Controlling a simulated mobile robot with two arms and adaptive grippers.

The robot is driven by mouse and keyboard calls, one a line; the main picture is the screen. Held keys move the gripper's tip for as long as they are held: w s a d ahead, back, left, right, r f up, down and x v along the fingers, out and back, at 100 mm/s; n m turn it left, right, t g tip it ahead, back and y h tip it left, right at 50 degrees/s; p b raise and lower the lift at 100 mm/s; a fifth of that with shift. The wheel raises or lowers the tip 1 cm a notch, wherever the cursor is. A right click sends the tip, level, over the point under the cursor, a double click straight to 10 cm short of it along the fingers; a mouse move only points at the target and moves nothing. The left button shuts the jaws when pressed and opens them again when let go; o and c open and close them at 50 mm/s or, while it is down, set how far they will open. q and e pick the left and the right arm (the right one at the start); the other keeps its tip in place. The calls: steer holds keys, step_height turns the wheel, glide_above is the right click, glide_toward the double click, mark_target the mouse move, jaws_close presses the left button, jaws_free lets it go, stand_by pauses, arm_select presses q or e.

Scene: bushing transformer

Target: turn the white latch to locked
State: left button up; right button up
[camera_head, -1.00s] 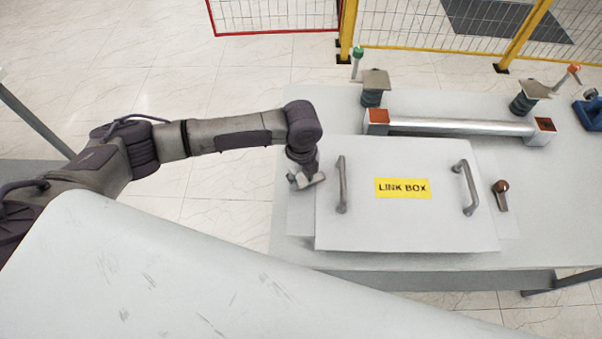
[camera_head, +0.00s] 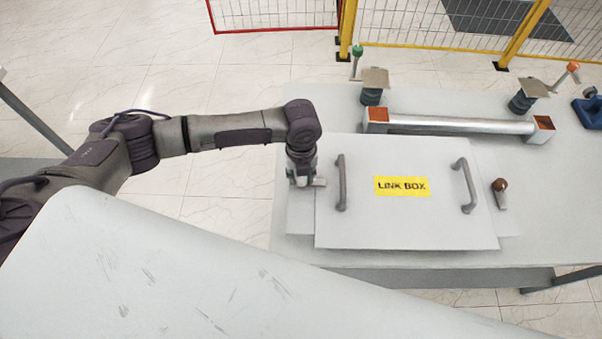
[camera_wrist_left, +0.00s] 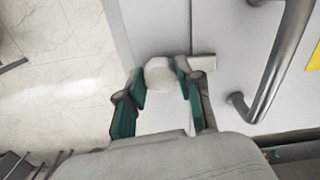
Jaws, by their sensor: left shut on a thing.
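The link box (camera_head: 400,225) is a pale grey flat box with a yellow label, on the grey table. The white latch (camera_head: 319,182) is at the box's left edge, partly hidden by my left gripper (camera_head: 301,178), which points down over it. In the left wrist view the latch has a round white knob (camera_wrist_left: 160,73) and a short bar (camera_wrist_left: 203,62) reaching right towards the lid. My left gripper's green-and-dark fingers (camera_wrist_left: 161,82) are shut on the knob, one on each side. My right gripper is not in view.
Two grey handles (camera_head: 341,183) (camera_head: 465,187) stand up from the lid. A brown-knobbed latch (camera_head: 501,193) is at the box's right side. A metal bar with orange ends (camera_head: 455,125) lies behind the box, near two dark posts (camera_head: 371,95) (camera_head: 522,101).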

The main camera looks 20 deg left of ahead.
mark_target(301, 178)
arm_select(q)
steer(key=o, duration=1.2)
steer(key=shift+c, duration=0.2)
step_height(301, 178, up, 12)
steer(key=shift+f, duration=0.1)
